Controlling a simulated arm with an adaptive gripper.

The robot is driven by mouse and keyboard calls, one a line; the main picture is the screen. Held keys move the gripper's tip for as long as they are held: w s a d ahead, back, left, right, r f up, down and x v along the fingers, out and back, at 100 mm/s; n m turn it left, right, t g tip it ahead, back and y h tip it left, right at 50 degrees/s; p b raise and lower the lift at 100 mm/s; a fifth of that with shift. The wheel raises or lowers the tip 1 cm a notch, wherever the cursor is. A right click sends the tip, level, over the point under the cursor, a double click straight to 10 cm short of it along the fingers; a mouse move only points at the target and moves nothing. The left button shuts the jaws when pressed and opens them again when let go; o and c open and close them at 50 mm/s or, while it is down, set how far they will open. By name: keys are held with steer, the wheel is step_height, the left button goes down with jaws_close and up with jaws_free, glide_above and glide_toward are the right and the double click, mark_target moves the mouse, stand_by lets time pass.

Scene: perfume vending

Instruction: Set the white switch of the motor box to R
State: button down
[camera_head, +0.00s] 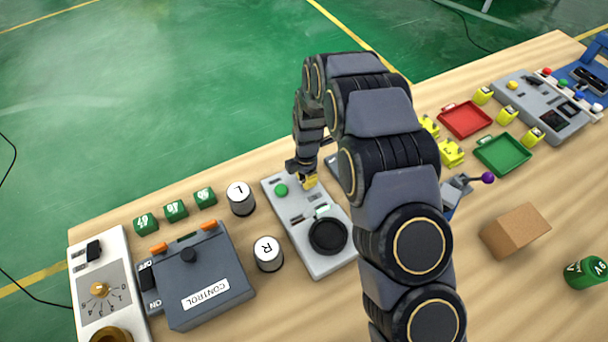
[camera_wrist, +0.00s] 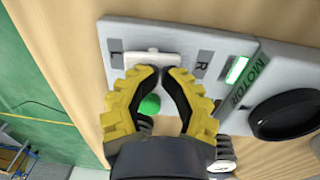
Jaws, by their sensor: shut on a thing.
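The motor box (camera_head: 297,214) is a light grey panel on the table, with a green button, a green-lit window and a round black part. In the wrist view, its MOTOR label (camera_wrist: 250,83) is readable. The white switch (camera_wrist: 146,58) lies between the L mark (camera_wrist: 116,58) and the R mark (camera_wrist: 203,66), its visible white part reaching close to L. My gripper (camera_head: 309,182) is at the far end of the box. In the wrist view, its yellow-and-black fingertips (camera_wrist: 161,70) are closed in on the switch. They hide part of it, as does my gripper in the head view.
White-topped cylinders marked L (camera_head: 239,198) and R (camera_head: 268,254) stand left of the box. The dark CONTROL box (camera_head: 205,280) is further left. Red (camera_head: 465,119) and green (camera_head: 502,153) trays and a brown block (camera_head: 515,231) are on the right. My arm covers the table's middle.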

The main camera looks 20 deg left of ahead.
steer(key=shift+s+d+f, duration=0.1)
steer(key=shift+d+f, duration=0.15)
steer(key=shift+f, duration=0.05)
steer(key=shift+w+a+r, duration=0.1)
steer(key=shift+w+a, duration=0.5)
steer(key=shift+w, duration=0.05)
steer(key=shift+w+a+r, duration=0.1)
steer(key=shift+w+a, duration=0.05)
steer(key=shift+a, duration=0.05)
steer(key=shift+r, duration=0.2)
step_height(320, 180, up, 14)
steer(key=s+d, duration=0.1)
steer(key=shift+s+d+f, duration=0.15)
steer(key=shift+s+d, duration=0.05)
steer(key=shift+s, duration=0.1)
